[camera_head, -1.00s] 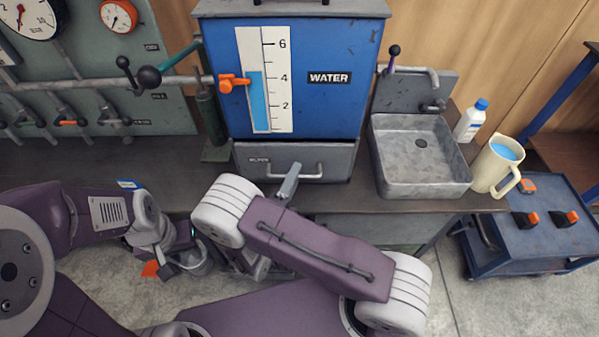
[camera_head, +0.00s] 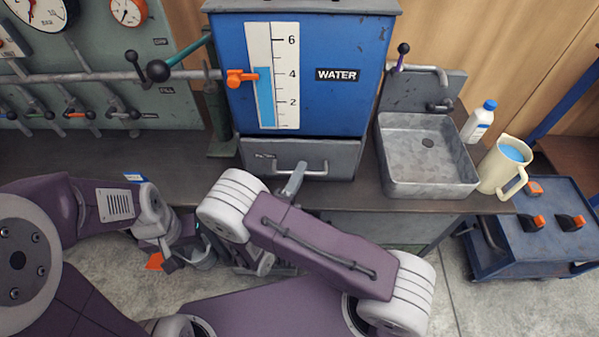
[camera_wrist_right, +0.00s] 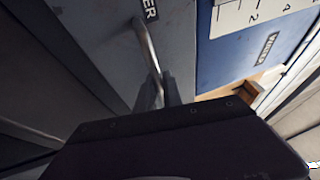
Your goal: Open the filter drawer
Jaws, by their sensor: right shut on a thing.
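The filter drawer (camera_head: 335,155) is a grey metal front below the blue water tank (camera_head: 350,100), with a bar handle (camera_head: 318,174). No gap around the front is clear in the head view. My right gripper (camera_head: 293,180) is at the left end of the handle, shut on it. In the right wrist view the gripper (camera_wrist_right: 157,90) holds the handle (camera_wrist_right: 148,45) against the grey drawer front (camera_wrist_right: 95,30). My left gripper (camera_head: 166,264) hangs low at the left, in front of the bench, away from the drawer; its jaws are unclear.
A grey sink (camera_head: 425,155) stands right of the tank, with a white bottle (camera_head: 477,123) and a cream jug (camera_head: 503,170) beside it. A blue cart (camera_head: 550,240) is at the right. A panel with gauges and levers (camera_head: 150,100) is at the left.

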